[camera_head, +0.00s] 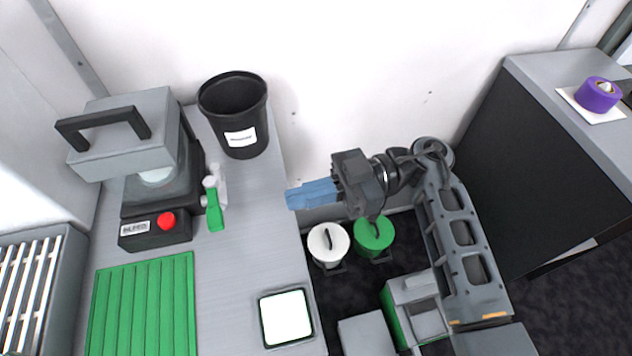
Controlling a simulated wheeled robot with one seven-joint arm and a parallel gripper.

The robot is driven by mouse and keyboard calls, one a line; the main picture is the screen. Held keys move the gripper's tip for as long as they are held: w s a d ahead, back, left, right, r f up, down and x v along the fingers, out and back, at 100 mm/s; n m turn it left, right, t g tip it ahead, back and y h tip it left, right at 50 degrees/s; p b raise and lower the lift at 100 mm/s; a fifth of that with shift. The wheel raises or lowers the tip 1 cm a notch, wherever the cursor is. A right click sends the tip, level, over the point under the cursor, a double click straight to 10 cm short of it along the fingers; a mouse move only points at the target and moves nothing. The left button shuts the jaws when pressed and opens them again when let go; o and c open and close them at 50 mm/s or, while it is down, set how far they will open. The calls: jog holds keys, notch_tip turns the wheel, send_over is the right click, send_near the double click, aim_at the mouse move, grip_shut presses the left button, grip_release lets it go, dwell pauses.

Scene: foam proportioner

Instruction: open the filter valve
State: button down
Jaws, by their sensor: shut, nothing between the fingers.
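The filter valve shows as a green lever (215,216) with a pale knob at its top, on the right side of the grey and black machine (150,160). The lever points down toward the front of the bench in the picture. My gripper (292,198) has blue fingers, is shut and empty, and points left. It is to the right of the lever and apart from it, near the right edge of the bench. Nothing hides the lever from this view.
The machine has a red button (167,221) and a black handle (104,126). A black bucket (235,110) stands behind the lever on the bench (245,260). A green ribbed mat (143,305) and a white square pad (286,317) lie in front. White (328,243) and green (374,236) lidded containers stand below my arm.

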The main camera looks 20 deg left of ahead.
aim_at(223, 218)
jog(key=p+x, duration=0.1)
jog(key=x, duration=0.8)
